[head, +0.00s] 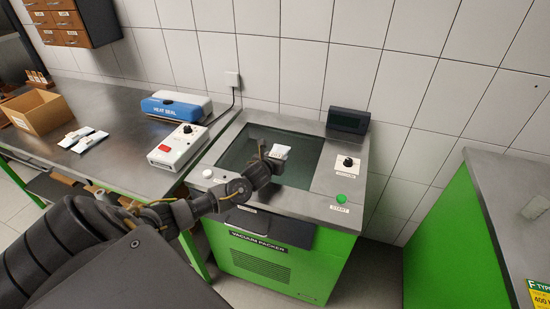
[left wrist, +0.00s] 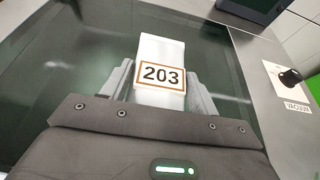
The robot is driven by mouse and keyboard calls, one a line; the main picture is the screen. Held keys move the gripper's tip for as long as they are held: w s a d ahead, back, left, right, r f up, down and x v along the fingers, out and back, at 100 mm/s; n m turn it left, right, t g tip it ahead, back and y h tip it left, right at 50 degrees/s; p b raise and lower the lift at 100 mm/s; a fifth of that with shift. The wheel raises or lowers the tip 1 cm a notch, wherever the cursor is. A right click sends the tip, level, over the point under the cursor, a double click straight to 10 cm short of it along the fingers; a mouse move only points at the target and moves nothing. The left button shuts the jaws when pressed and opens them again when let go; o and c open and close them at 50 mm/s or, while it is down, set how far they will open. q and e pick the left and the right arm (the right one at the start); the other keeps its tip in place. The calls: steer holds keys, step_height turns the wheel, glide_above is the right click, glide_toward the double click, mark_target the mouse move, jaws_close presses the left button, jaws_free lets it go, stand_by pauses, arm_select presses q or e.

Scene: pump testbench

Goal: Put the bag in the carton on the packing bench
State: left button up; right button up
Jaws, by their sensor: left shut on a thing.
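The bag (left wrist: 161,50) is a small white packet with a label reading 203. My left gripper (left wrist: 160,85) is shut on it, with a finger on each side. In the head view the bag (head: 279,151) shows at the tip of my left gripper (head: 268,157), over the dark glass lid of the vacuum packer (head: 268,248). I cannot tell how high above the lid it is. The open brown carton (head: 37,114) stands on the packing bench (head: 125,118) at the left. My right gripper is not in view.
White packets (head: 83,138) lie on the bench beside the carton. A blue heat sealer (head: 176,106) and a white control box (head: 178,146) stand at the bench's right end. A green cabinet (head: 455,240) stands at the right. The tiled wall closes off the back.

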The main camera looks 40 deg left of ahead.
arm_select(q)
steer(key=shift+f, duration=0.15)
steer(key=o, duration=1.2)
